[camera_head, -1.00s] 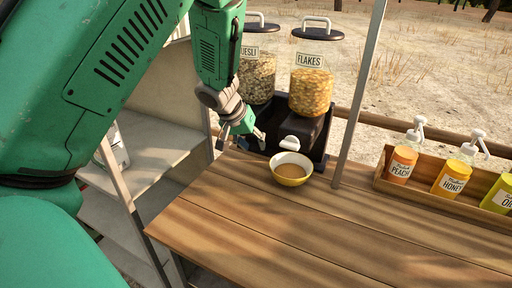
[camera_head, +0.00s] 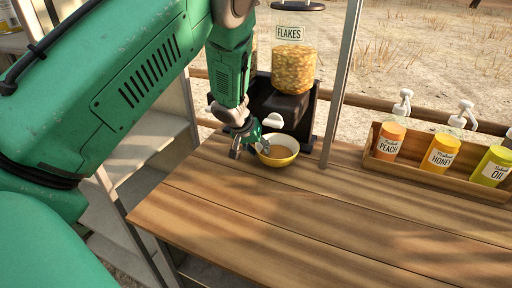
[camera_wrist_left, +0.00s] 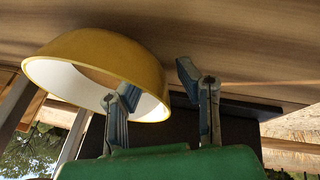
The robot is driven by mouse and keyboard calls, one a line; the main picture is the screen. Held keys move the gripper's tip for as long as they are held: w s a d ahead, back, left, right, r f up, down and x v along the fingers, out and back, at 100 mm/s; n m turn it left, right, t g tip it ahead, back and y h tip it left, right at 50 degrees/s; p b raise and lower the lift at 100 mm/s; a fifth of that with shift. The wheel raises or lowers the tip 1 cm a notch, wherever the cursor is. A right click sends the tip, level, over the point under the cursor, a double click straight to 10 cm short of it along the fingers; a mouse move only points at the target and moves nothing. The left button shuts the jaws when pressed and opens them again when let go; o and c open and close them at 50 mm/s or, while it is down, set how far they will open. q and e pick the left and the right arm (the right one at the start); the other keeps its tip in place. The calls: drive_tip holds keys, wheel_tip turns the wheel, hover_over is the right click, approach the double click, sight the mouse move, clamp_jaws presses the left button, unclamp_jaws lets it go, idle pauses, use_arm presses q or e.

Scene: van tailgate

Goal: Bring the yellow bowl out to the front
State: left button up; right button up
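The yellow bowl (camera_head: 280,157), white inside with something brown in it, stands on the wooden table just in front of the flakes dispenser. My left gripper (camera_head: 248,148) is at the bowl's left side, pointing down. In the left wrist view, the bowl (camera_wrist_left: 105,52) appears upside down. The left gripper (camera_wrist_left: 158,82) is open there; one finger overlaps the bowl's white inside and the other is outside, with part of the rim between them. Whether either finger touches the bowl I cannot tell. My right gripper is not in view.
The flakes dispenser (camera_head: 290,62) on its black stand (camera_head: 305,115) is close behind the bowl. A grey post (camera_head: 342,85) rises to its right. A wooden rack (camera_head: 425,172) holds pump bottles farther right. The table's front (camera_head: 300,225) is clear.

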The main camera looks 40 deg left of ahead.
use_arm(q)
drive_tip(key=shift+s, duration=0.15)
clamp_jaws()
drive_tip(key=shift+s+d+b, duration=0.45)
drive_tip(key=shift+s+b, duration=0.1)
drive_tip(key=shift+s, duration=1.25)
drive_tip(key=shift+s+d+b, duration=0.4)
drive_tip(key=shift+s+b, duration=0.1)
drive_tip(key=shift+s, duration=1.35)
drive_tip(key=shift+s+d+b, duration=0.45)
drive_tip(key=shift+s+b, duration=0.1)
drive_tip(key=shift+s, duration=1.25)
drive_tip(key=shift+s+d+b, duration=0.2)
drive_tip(key=shift+s+d, duration=0.1)
drive_tip(key=shift+s, duration=1)
drive_tip(key=shift+s+d+b, duration=0.25)
drive_tip(key=shift+s+d, duration=0.1)
drive_tip(key=shift+s, duration=0.9)
drive_tip(key=shift+s+d+b, duration=0.2)
drive_tip(key=shift+s+d, duration=0.1)
drive_tip(key=shift+s, duration=1)
unclamp_jaws()
